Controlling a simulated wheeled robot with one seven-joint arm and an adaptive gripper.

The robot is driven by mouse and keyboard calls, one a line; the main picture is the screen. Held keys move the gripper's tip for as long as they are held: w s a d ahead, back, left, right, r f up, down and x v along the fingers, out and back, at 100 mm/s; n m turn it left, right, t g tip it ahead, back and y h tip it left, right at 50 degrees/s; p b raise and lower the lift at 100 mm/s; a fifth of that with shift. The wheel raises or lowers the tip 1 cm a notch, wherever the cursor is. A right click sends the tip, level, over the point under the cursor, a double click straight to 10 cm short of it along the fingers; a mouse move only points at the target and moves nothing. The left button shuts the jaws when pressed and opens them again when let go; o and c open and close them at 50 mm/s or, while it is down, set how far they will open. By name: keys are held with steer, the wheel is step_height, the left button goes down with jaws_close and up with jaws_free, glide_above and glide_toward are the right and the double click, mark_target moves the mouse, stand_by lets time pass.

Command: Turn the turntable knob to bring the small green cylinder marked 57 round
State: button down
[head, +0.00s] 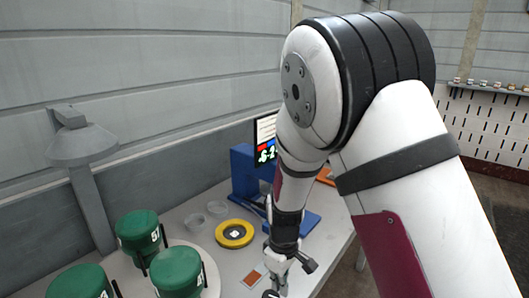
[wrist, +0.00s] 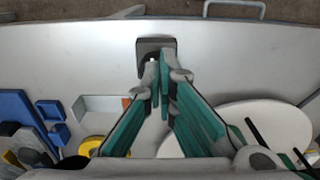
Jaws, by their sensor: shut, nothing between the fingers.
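Several dark green cylinders stand on the pale round turntable (head: 206,250) at the lower left of the head view: one at the back (head: 138,232), one at the right (head: 176,270) and one at the left (head: 78,284). They bear white labels whose numbers I cannot read, so I cannot tell which is 57. The turntable's white disc also shows at the right of the wrist view (wrist: 262,122). My gripper (wrist: 160,66) is shut and empty, its fingertips over a dark square plate (wrist: 170,42) that seems to carry the knob. The fingertips partly hide it; contact is unclear.
A blue stand with a screen (head: 243,172) is farther back. A grey lamp (head: 82,146) rises at the left. Bare table surrounds the dark plate.

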mark_target(270, 293)
steer(key=shift+s+d+f+b, duration=0.1)
steer(key=shift+f+b, duration=0.7)
steer(key=shift+f, duration=0.95)
steer(key=shift+s+f+b, duration=0.1)
steer(key=shift+f+b, duration=0.65)
steer(key=shift+f, duration=1)
